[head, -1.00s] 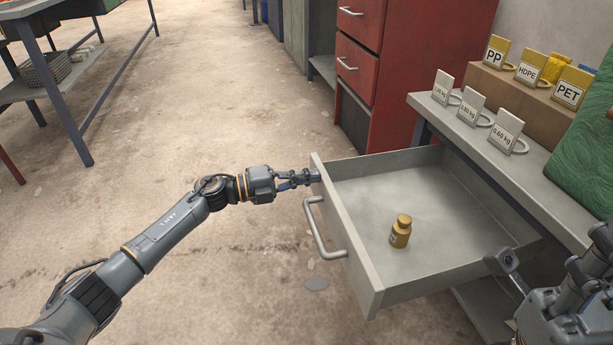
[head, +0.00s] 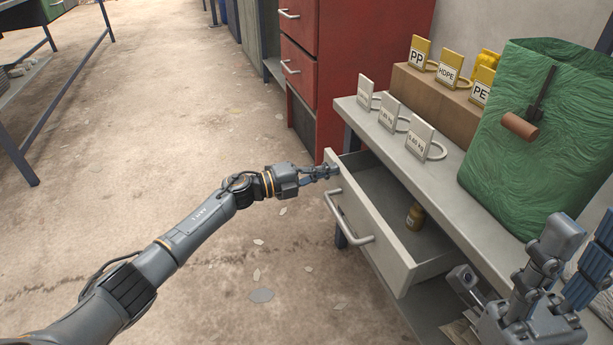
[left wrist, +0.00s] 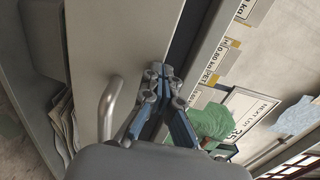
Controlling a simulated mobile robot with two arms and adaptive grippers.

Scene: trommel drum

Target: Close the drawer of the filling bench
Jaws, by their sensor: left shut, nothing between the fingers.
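The filling bench's grey drawer (head: 372,222) is partly pulled out from under the bench top, with its bar handle (head: 347,217) on the front panel. A small brown bottle (head: 416,216) stands inside, near the bench's edge. My left gripper (head: 333,170) is shut and empty at the far end of the drawer front. In the left wrist view its fingertips (left wrist: 160,75) are at the front panel (left wrist: 100,45), beside the handle (left wrist: 108,106); contact is hard to tell. My right gripper (head: 588,230) is at the lower right, its fingers apart and empty.
The bench top (head: 455,195) carries weight tags (head: 420,138), yellow plastic-type labels (head: 448,68) on a brown block, and a green sack (head: 530,150). A red drawer cabinet (head: 355,60) stands behind. The floor on the left is open.

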